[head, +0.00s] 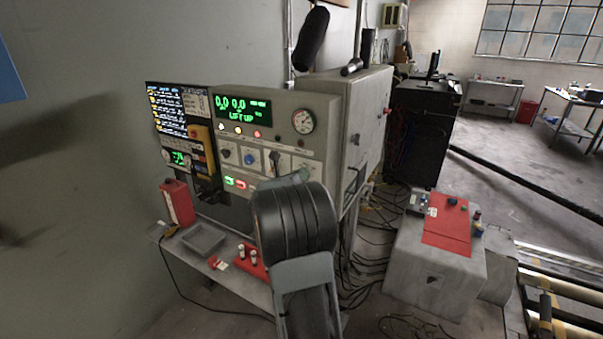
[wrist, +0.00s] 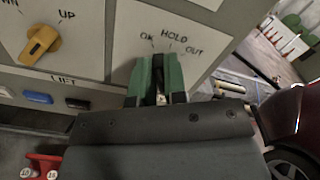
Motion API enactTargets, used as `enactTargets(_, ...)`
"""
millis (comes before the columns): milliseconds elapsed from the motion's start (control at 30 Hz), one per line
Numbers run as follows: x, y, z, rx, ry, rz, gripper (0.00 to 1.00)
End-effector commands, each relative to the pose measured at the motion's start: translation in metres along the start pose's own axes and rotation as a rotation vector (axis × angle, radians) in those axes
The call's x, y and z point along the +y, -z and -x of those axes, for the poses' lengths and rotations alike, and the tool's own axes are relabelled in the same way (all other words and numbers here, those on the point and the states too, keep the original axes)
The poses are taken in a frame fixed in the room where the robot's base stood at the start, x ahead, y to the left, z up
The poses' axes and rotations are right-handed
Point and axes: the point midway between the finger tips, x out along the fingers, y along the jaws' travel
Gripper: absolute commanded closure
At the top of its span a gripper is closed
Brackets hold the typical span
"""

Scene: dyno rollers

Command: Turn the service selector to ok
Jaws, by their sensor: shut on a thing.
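My gripper (wrist: 159,74) shows green fingers in the wrist view, closed around the service selector (wrist: 160,92). Only a narrow strip of the selector shows between the fingers. It sits on a pale plate (wrist: 205,22) marked OK, HOLD and OUT, left to right, above the fingers. I cannot tell which mark the selector points at. In the head view my arm reaches up to the lower right of the control panel (head: 275,107), and its dark wrist hides the selector there.
A yellow lift knob (wrist: 41,41) is left of the selector, with blue and black buttons below it. In the head view a shelf under the panel holds a grey tray (head: 204,238) and a red canister (head: 178,203). Cables lie on the floor beside a grey box (head: 408,262).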

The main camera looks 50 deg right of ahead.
Motion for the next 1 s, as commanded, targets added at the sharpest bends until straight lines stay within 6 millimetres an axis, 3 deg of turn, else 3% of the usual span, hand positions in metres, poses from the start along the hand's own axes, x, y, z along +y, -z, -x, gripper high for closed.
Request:
enactTargets(400, 0.0038, 0.0009, 0.0009, 0.002, -0.006, 0.177, 1.00)
enactTargets(967, 0.0044, 0.0022, 0.0008, 0.002, -0.006, 0.204, 1.00)
enactTargets(1000, 0.0044, 0.0022, 0.0008, 0.002, -0.006, 0.204, 0.83)
